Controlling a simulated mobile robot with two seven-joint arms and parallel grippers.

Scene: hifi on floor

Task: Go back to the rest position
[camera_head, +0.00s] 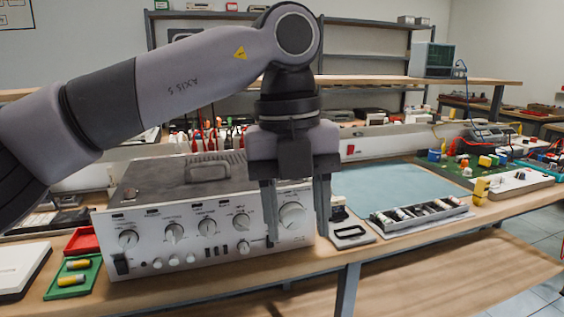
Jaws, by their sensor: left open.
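My left gripper (297,212) hangs from the left arm, which reaches across the upper left of the head view. Its two fingers point down and stand apart, with nothing between them that I can see held. It is in front of the hifi amplifier (190,235), a wide silver-faced unit with several knobs and a dark grey top, on the wooden workbench (400,245). The fingers overlap the right part of the amplifier's face near its large knob (292,215); I cannot tell whether they touch it. My right gripper is not in view.
A green tray with yellow parts (72,280) and a red tray (82,241) lie left of the amplifier. A sorting box (418,213) and a blue mat (375,186) lie to its right. Shelves and an oscilloscope (432,59) stand behind.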

